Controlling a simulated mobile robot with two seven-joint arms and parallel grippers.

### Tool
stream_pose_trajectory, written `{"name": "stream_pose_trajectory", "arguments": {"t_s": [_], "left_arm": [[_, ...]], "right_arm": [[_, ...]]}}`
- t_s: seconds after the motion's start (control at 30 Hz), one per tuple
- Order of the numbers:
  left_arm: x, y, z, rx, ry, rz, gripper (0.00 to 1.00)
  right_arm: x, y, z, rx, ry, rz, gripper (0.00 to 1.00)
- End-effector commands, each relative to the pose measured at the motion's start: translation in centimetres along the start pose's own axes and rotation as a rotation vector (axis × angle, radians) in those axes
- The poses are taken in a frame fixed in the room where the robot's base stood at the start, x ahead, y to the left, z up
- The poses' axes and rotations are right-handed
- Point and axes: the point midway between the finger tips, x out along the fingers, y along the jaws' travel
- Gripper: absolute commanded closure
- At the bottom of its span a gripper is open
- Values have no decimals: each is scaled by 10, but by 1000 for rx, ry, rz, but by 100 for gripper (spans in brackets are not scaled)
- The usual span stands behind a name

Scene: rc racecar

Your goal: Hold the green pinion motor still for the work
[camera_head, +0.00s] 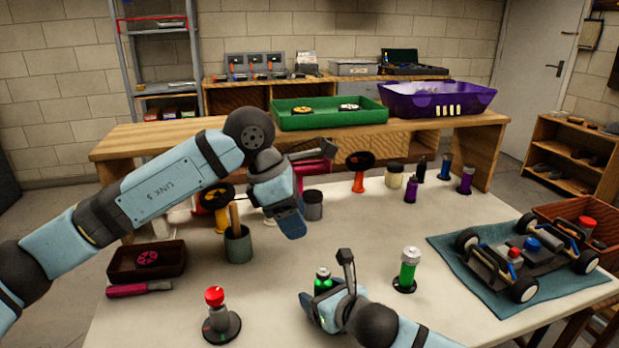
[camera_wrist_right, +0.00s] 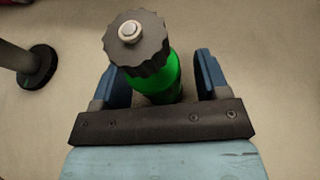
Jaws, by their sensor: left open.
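The green pinion motor (camera_head: 323,282) stands upright near the front middle of the table. In the right wrist view it is a green cylinder (camera_wrist_right: 162,82) with a dark toothed pinion and a pale shaft end on top. My right gripper (camera_wrist_right: 158,82) has its two blue fingers on either side of the motor; a gap shows between the motor and the right-hand finger. In the head view my right gripper (camera_head: 334,296) partly hides the motor. My left gripper (camera_head: 290,215) is open above the table, left of centre, pointing down, with its finger gap mostly hidden.
A green cylinder on a black base (camera_head: 408,268) stands right of my right gripper. A red-topped post (camera_head: 216,312) stands to the left. The car chassis rests on a teal mat (camera_head: 450,248) at right. A grey cup (camera_head: 238,246) and several standing parts lie around my left gripper.

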Motion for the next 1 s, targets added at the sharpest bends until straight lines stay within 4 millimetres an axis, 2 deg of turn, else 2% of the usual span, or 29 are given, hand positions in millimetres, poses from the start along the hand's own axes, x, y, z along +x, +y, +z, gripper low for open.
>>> {"name": "stream_pose_trajectory", "arguments": {"t_s": [0.27, 0.37, 0.47, 0.8, 1.0], "left_arm": [[0, 0, 0, 0, 0, 0, 46], [0, 0, 0, 0, 0, 0, 46], [0, 0, 0, 0, 0, 0, 46], [0, 0, 0, 0, 0, 0, 46], [0, 0, 0, 0, 0, 0, 46]], "right_arm": [[-1, 0, 0, 0, 0, 0, 31], [-7, -1, 0, -2, 0, 0, 31], [-22, -1, 0, -2, -1, 0, 31], [-93, -1, 0, -2, 0, -1, 31], [-116, 0, 0, 0, 0, 0, 31]]}}
